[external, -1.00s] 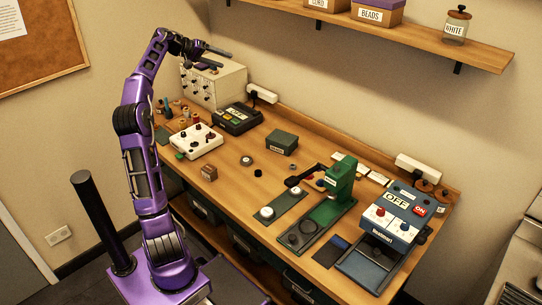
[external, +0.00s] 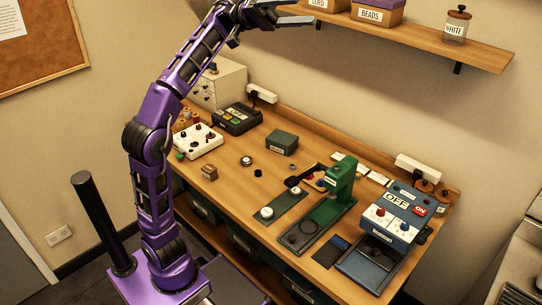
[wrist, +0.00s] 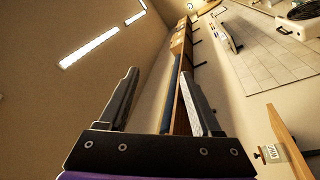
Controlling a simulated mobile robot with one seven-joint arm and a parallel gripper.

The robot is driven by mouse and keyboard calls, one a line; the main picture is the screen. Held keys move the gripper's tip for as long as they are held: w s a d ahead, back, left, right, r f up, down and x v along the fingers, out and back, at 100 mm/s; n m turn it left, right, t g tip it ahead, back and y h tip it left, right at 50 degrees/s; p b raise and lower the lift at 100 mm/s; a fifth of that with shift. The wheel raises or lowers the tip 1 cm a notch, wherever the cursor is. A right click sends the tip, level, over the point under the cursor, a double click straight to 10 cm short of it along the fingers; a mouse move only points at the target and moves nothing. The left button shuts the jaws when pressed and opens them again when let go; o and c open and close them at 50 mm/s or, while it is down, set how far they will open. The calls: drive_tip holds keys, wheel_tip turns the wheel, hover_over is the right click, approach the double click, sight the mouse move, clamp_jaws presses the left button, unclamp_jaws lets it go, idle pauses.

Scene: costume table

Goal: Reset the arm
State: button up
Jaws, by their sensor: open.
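My purple arm reaches up and to the right in the external view. My gripper (external: 303,12) is near the top edge, high above the back of the table (external: 228,190), in front of the wall near the shelf. In the wrist view my gripper (wrist: 160,78) shows two dark fingers spread apart with nothing between them. Part of the gripper may be cut off at the top of the external view.
A wall shelf (external: 420,36) with labelled boxes and a WHITE jar (external: 456,24) is close to the right of my gripper. The table below holds a green press (external: 340,183), a heat machine (external: 388,225), a green box (external: 282,142) and a white button box (external: 198,141).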

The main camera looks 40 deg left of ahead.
drive_tip(key=w+d+f+n+t+y, duration=0.2)
drive_tip(key=w+d+f+n, duration=0.15)
drive_tip(key=d+f, duration=0.7)
drive_tip(key=w+a+f+n+t+y, duration=0.15)
drive_tip(key=f+y, duration=0.25)
drive_tip(key=f, duration=0.5)
drive_tip(key=w+f+n+t+y, duration=0.2)
drive_tip(key=f+n+y, duration=0.1)
drive_tip(key=f, duration=0.6)
drive_tip(key=s+a+f+y, duration=0.4)
drive_tip(key=s+a+f, duration=0.1)
drive_tip(key=a+f, duration=0.4)
drive_tip(key=s+a+f+y, duration=0.3)
drive_tip(key=s+a+f, duration=0.2)
drive_tip(key=a+f, duration=0.3)
drive_tip(key=s+a+f+y, duration=0.4)
drive_tip(key=s+a+f, duration=0.1)
drive_tip(key=a+f, duration=0.4)
drive_tip(key=shift+a+f+y, duration=0.3)
drive_tip(key=shift+a+f, duration=0.05)
drive_tip(key=shift+a, duration=0.65)
drive_tip(key=shift+s+r, duration=0.1)
